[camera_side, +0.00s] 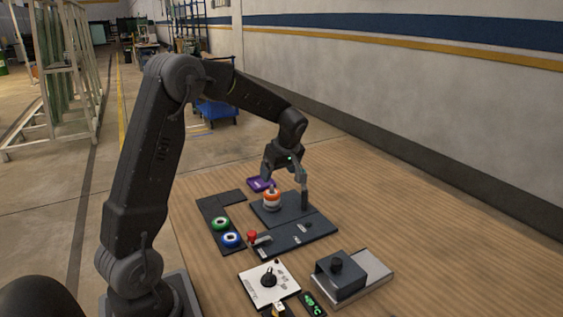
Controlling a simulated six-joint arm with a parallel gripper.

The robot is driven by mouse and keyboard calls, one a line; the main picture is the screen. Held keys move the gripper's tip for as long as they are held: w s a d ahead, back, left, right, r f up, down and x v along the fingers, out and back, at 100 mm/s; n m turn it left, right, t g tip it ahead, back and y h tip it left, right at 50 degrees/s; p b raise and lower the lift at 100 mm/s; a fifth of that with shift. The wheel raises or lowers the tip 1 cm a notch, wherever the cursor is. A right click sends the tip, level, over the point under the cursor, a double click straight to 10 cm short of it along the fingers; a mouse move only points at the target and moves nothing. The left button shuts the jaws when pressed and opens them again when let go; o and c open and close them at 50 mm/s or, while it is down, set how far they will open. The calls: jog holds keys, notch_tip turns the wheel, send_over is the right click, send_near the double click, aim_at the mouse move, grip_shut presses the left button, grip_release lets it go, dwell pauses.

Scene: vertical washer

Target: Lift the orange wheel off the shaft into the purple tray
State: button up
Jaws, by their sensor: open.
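The orange wheel (272,193) is on an upright shaft on the dark base plate (318,229). A pale ring shows just under the orange band. My gripper (284,179) is open, just above the wheel and a little to its right. Its fingers point down, and I cannot tell whether they touch the wheel. The purple tray (262,184) lies behind the wheel, slightly left. Part of the tray is hidden by my gripper.
A dark post (304,199) rises right of the wheel. A green wheel (220,224) and a blue wheel (231,240) sit on a dark panel at left. A red-knobbed lever (252,236) is in front. Control boxes stand nearer; the table's right side is clear.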

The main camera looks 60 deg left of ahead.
aim_at(273, 188)
jog(key=x, duration=0.9)
jog(key=shift+f, duration=0.15)
jog(key=c, duration=1)
jog(key=shift+r, duration=3.05)
